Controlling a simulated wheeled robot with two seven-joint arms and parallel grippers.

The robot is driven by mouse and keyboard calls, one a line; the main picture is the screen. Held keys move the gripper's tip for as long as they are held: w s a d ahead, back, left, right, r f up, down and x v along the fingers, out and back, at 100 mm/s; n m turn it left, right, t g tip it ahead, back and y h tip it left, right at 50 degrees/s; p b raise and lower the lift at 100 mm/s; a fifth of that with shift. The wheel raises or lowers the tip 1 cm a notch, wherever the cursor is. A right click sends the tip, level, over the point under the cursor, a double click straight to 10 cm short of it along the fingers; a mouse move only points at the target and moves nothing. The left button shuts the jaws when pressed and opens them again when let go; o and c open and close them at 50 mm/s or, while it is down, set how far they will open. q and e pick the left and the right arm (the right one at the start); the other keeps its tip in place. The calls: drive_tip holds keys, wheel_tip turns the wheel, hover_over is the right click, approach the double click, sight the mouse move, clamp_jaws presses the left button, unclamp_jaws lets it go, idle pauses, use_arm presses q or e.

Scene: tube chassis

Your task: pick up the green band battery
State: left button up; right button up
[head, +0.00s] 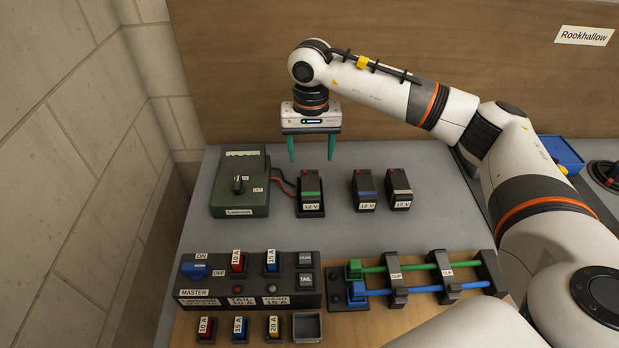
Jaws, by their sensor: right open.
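The green band battery (310,188) is a small dark block with a green stripe and a 12 V label. It stands upright in a dark holder on the grey bench, just right of the green box with a dial. My right gripper (311,160) points down with its two teal fingers apart and empty. In the head view it appears above and slightly behind the battery, not touching it. A blue band battery (364,190) and a third battery with a pale band (397,189) stand to the right. My left gripper is not in view.
The green box (239,184) with a dial stands left of the battery, with red wires running toward it. A fuse panel (250,281), loose fuses and a rack with green and blue rods (425,275) lie in front. A blue tray (561,152) is back right.

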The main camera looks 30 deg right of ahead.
drive_tip(key=p, duration=0.2)
hover_over(310, 183)
drive_tip(key=s, duration=0.1)
drive_tip(key=f, duration=0.5)
drive_tip(key=shift+s+a, duration=0.1)
drive_tip(key=shift+a, duration=0.1)
drive_tip(key=shift+w+f, duration=0.2)
drive_tip(key=shift+f, duration=0.45)
drive_tip(key=f, duration=0.1)
drive_tip(key=f+p, duration=0.1)
drive_tip(key=f, duration=0.1)
drive_tip(key=shift+w+d+f+p, duration=0.15)
drive_tip(key=shift+w+f+p, duration=0.1)
drive_tip(key=shift+p, duration=0.15)
drive_tip(key=shift+f, duration=0.5)
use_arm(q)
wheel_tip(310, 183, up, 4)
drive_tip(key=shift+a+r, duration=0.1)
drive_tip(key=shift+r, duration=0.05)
use_arm(e)
drive_tip(key=shift+c, duration=1.3)
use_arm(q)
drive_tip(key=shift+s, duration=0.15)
use_arm(e)
drive_tip(key=shift+w, duration=0.1)
clamp_jaws()
